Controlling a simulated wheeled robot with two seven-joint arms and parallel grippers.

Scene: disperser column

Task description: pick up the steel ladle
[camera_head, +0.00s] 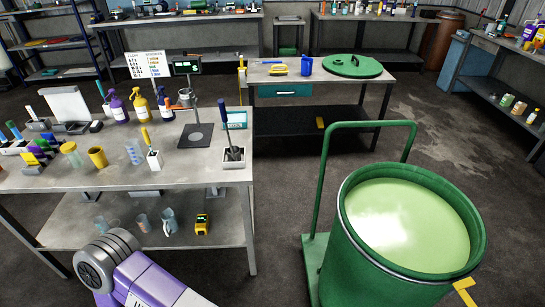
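I cannot pick out the steel ladle with certainty. A small shiny metal cup-like piece (185,97) shows beside the scale's post on the left workbench (215,185); it is too small to tell if it is a ladle. A blue-handled tool (222,112) stands upright in a square white container (234,158) near the bench's right end. A yellow-handled tool (146,138) stands in a white holder (154,160). Part of my purple arm shows at the bottom left, in front of the bench. Neither gripper is in view.
A green drum (365,250) of pale green liquid stands on a green trolley (314,250) at right. Spray bottles (118,105) and a yellow cup (97,157) crowd the bench. A green lid (352,66) lies on the rear table. Floor between bench and trolley is clear.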

